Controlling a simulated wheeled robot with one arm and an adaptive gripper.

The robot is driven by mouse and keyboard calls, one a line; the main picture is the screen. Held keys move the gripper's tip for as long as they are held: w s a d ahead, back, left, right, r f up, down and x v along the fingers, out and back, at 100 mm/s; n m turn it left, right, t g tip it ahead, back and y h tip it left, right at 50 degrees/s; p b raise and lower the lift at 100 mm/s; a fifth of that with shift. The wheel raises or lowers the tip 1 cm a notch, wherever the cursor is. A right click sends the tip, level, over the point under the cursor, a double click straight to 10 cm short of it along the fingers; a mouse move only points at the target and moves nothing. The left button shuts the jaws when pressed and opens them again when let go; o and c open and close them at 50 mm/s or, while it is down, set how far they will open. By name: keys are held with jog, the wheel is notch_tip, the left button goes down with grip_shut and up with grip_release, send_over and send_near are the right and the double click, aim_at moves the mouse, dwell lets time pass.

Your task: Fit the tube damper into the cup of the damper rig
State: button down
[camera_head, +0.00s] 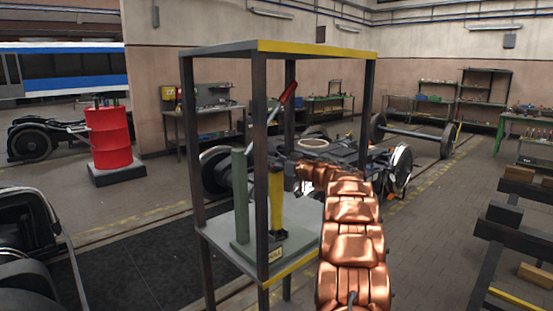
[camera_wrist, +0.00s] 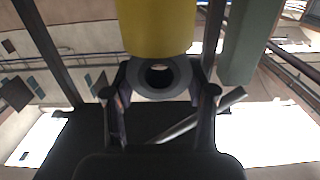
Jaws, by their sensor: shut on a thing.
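The tube damper shows in the wrist view as a thick yellow cylinder (camera_wrist: 157,28) with a grey ring-shaped end (camera_wrist: 158,76). My gripper (camera_wrist: 160,80) has a dark finger on each side of that ring and is shut on the damper. In the head view the yellow damper (camera_head: 277,208) stands upright in the damper rig (camera_head: 262,150), beside a green column (camera_head: 240,195). Its lower end meets a dark collar low on the rig. I cannot tell how deep it sits in the cup. In the head view my gripper is mostly hidden behind a rig post.
The rig's dark posts and yellow-edged top (camera_head: 318,49) close in around my arm. A red-handled lever (camera_head: 288,94) slants above the damper. A wheelset (camera_head: 415,135) and bogie parts lie behind. A red drum (camera_head: 108,138) stands left. Dark racks (camera_head: 515,225) stand right.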

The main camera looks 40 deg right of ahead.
jog(key=shift+r, duration=0.1)
jog(key=shift+c, duration=1.8)
grip_release()
jog(key=s+b, duration=0.2)
jog(key=s, duration=1)
jog(key=shift+a+r+b, duration=0.15)
jog(key=shift+r+b, duration=0.1)
jog(key=shift+b, duration=0.15)
